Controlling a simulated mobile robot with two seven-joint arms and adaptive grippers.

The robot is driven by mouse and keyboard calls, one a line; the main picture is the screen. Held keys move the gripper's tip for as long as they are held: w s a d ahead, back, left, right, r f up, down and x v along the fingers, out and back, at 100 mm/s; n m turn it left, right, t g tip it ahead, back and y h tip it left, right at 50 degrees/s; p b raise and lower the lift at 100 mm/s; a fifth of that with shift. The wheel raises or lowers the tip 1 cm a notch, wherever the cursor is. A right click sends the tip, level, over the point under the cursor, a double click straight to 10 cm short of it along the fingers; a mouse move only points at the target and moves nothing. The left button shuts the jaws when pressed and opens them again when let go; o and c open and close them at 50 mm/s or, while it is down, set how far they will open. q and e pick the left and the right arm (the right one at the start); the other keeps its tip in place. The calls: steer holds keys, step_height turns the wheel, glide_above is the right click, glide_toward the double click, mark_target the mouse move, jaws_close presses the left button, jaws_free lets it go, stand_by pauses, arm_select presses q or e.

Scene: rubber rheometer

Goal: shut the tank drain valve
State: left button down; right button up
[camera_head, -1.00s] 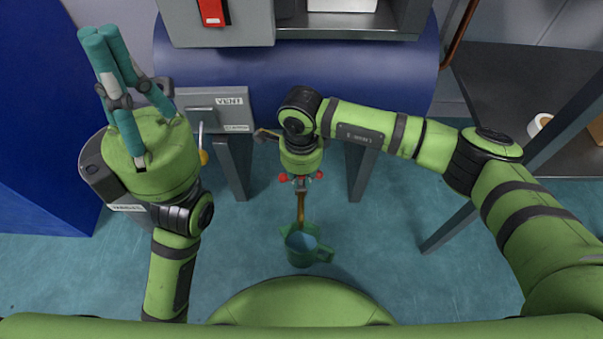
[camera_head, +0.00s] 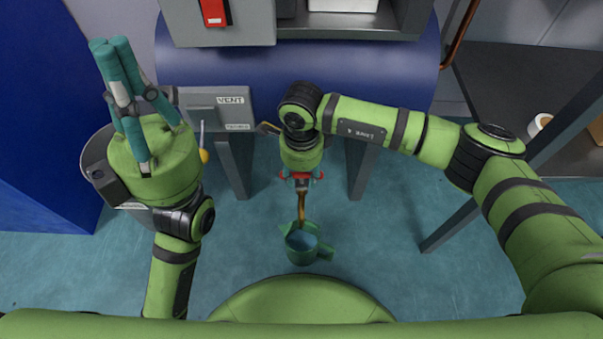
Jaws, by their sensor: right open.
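The drain valve shows as a red handle (camera_head: 302,175) under the blue tank, above a curved brass spout (camera_head: 301,207). My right gripper (camera_head: 302,173) points down at the valve, its teal fingers open on either side of the red handle. Its wrist hides the top of the valve, and I cannot tell whether the fingers touch the handle. A teal jug (camera_head: 301,246) stands on the floor below the spout. My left gripper (camera_head: 109,43) is raised at the upper left, away from the valve, with its teal fingers together and nothing between them.
The blue tank (camera_head: 350,75) spans the back on grey legs (camera_head: 236,165). A grey VENT panel (camera_head: 238,112) and a yellow-tipped lever (camera_head: 203,155) are near my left arm. A blue cabinet (camera_head: 45,130) stands left, a dark shelf (camera_head: 500,90) right. The teal floor (camera_head: 380,240) is clear around the jug.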

mark_target(302, 175)
step_height(302, 175, up, 11)
stand_by(0.3)
stand_by(0.5)
